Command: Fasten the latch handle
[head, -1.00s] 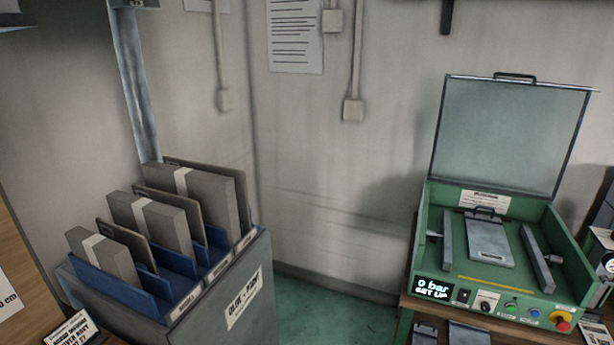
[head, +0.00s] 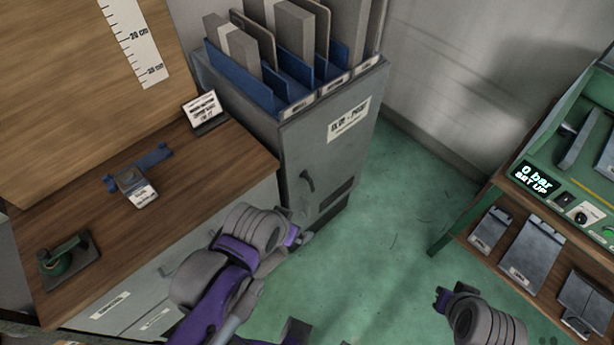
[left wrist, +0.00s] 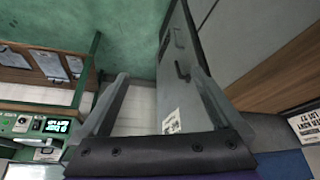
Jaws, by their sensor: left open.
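The grey cabinet (head: 335,150) stands in the corner, with a dark latch handle (head: 307,181) on its front. The left wrist view also shows this handle (left wrist: 182,72), standing out from the cabinet front between my fingers and nearer the right one. My left gripper (left wrist: 157,80) is open and empty, its fingers pointing toward the cabinet front; I see no contact with the handle. In the head view my left arm reaches up beside the cabinet, and its fingers are hard to make out. Part of my right arm shows at the bottom right, without clear fingers.
Blue dividers (head: 288,88) hold grey panels on top of the cabinet. A wooden counter (head: 85,215) stands left, bearing a green-handled clamp (head: 68,255). A green machine (head: 570,175) reading "0 bar SET UP" stands right. Green floor (head: 400,225) between is clear.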

